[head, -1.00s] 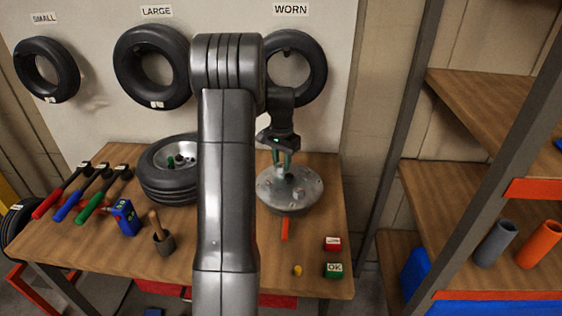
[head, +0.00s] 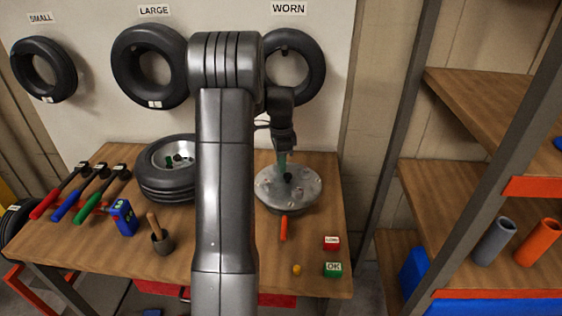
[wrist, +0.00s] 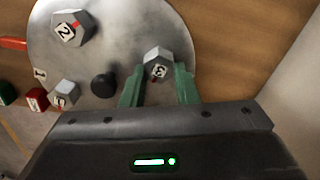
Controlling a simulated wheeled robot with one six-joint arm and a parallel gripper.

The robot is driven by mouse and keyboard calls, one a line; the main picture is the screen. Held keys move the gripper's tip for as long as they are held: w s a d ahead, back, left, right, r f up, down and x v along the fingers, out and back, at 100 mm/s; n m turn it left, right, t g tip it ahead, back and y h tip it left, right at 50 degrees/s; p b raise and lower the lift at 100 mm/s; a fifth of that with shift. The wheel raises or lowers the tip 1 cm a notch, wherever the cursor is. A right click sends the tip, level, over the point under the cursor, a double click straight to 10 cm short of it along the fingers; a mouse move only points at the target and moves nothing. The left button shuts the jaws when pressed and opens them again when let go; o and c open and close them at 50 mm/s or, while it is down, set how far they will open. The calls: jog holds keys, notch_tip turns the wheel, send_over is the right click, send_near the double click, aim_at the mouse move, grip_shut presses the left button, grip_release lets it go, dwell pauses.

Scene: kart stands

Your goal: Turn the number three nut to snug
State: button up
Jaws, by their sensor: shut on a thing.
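In the wrist view the number three nut (wrist: 158,56) is a grey hex nut with a white 3 label and a red mark, near the edge of a round metal plate (wrist: 115,30). My gripper (wrist: 159,75) has its two green fingers shut on this nut, one on each side. In the head view my gripper (head: 284,165) points down onto the plate (head: 270,194) on the bench; its fingers hide the nut there. The number two nut (wrist: 73,28) sits at upper left in the wrist view. Another nut (wrist: 66,93) is at lower left, its label unclear.
A tyre (head: 165,188) lies left of the plate. In front are an orange stick (head: 284,228), a red block (head: 331,243) and a green OK block (head: 333,269). Shelving stands right.

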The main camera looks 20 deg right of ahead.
dwell(0.4)
jog(key=o, duration=1)
notch_tip(320, 180, up, 14)
jog(key=b, duration=0.1)
jog(key=shift+f, duration=0.15)
notch_tip(320, 180, down, 14)
jog(key=shift+r+p, duration=0.15)
jog(key=shift+p, duration=0.35)
dwell(0.4)
